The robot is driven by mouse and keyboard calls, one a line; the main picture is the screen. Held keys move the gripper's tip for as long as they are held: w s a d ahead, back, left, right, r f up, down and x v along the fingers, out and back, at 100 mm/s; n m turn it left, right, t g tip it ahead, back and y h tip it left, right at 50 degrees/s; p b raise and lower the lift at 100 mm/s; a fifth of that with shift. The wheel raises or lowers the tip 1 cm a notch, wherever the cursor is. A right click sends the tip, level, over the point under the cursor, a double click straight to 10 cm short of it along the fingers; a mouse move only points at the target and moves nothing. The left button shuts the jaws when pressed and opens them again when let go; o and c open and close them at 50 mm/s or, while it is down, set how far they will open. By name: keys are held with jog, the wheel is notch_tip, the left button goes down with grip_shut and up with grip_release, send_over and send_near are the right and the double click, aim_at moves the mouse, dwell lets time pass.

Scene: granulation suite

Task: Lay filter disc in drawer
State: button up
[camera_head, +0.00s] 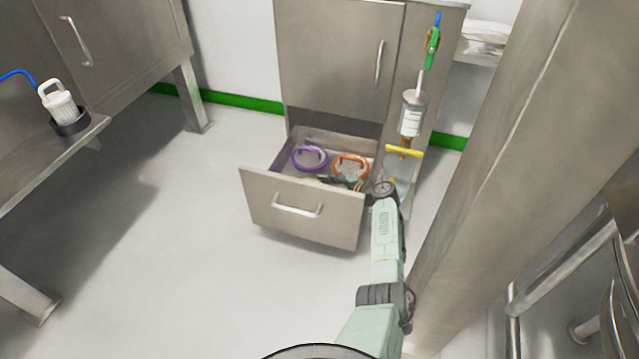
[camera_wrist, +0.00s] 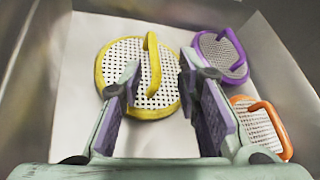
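The drawer (camera_head: 260,200) stands pulled out at the bottom of a steel cabinet. In the wrist view, a yellow-rimmed filter disc (camera_wrist: 112,65) with white mesh and an arched handle lies flat on the drawer's pale floor (camera_wrist: 80,42). A purple disc (camera_wrist: 222,52) and an orange disc (camera_wrist: 262,125) lie to its right; both also show in the head view. My gripper (camera_wrist: 159,70) is open, its fingers apart over the yellow disc on either side of the handle, with a gap on both sides. In the head view the arm largely hides the gripper and yellow disc.
The drawer's steel walls (camera_wrist: 285,40) close in around the discs. A hanging bottle (camera_head: 411,115) and yellow fitting (camera_head: 403,151) are just right of the drawer. A bench (camera_head: 90,130) with a white filter cartridge (camera_head: 60,103) stands left. The floor before the drawer is clear.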

jog(key=p+v, duration=0.3)
jog(key=v, duration=0.2)
jog(key=shift+s+d+r, duration=0.1)
jog(key=shift+s+d, duration=0.1)
jog(key=shift+s, duration=0.05)
